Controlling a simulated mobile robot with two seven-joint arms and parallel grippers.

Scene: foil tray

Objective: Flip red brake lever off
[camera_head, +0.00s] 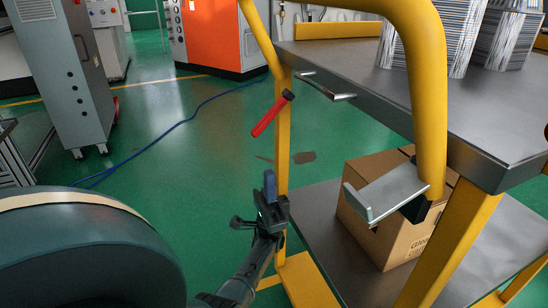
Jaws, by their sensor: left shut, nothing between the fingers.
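The red brake lever (268,118) is a short red bar with a black end at its upper right. It sits at the yellow post of the cart (509,150), below the cart's top shelf, and slants down to the left. My left gripper (270,180) comes up from the bottom of the view, dark with a blue part at its tip. It is shut and empty, below the lever and apart from it in the picture. The depth between them is hard to judge. My right gripper is not in view.
A yellow tube handle (428,80) arches over the cart, with a metal bracket (390,192) at its lower end. A cardboard box (400,245) stands on the lower shelf. Silver stacks (440,35) stand on the top shelf. A blue cable (165,135) crosses the green floor.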

